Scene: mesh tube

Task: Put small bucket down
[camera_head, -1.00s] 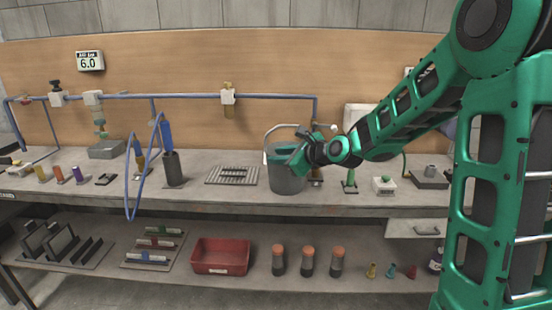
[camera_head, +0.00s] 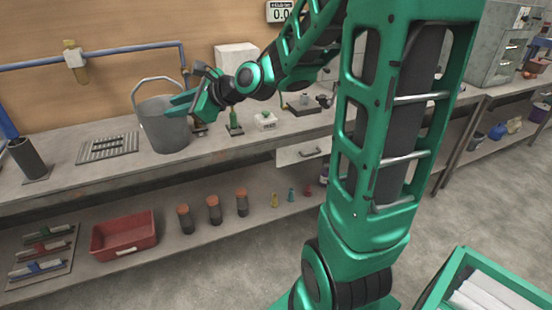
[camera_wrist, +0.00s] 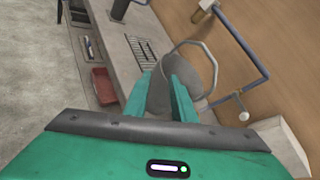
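The small grey bucket (camera_head: 163,130) stands upright on the bench top, with its wire handle raised. It also shows in the wrist view (camera_wrist: 191,64), beyond my fingers. My gripper (camera_head: 186,103) is at the bucket's right side, near the rim. In the wrist view my two green fingers (camera_wrist: 165,88) stand apart with a visible gap between them. The bucket is partly hidden by the fingers there, and I cannot tell whether they touch it.
A white box (camera_head: 236,58) stands behind my arm. The lower shelf holds a red tray (camera_head: 124,235) and several orange-topped cylinders.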

